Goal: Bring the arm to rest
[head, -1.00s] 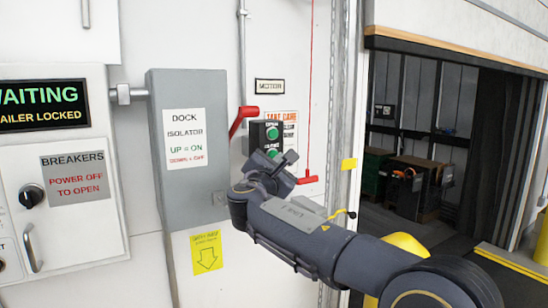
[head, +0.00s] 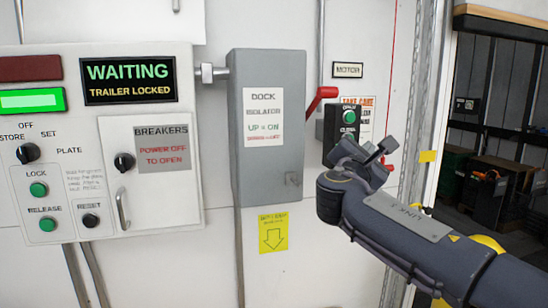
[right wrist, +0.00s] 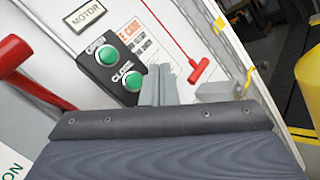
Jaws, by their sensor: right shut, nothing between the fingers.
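My right arm comes in from the lower right in the head view. Its gripper (head: 376,152) is in front of the wall, over the lower right part of the black motor button box (head: 334,128). In the right wrist view the gripper's fingers (right wrist: 158,86) are shut together with nothing between them. The button box with its green OPEN and CLOSE buttons (right wrist: 131,81) shows behind them. The wrist view does not clearly show contact with the box. My left gripper is not in view.
The grey dock isolator box (head: 268,180) has its red lever (head: 319,100) pointing up. The control panel (head: 60,160) reads WAITING, TRAILER LOCKED. A red pull handle (right wrist: 198,70) hangs on a cord right of the buttons. The dark doorway (head: 490,110) lies at right.

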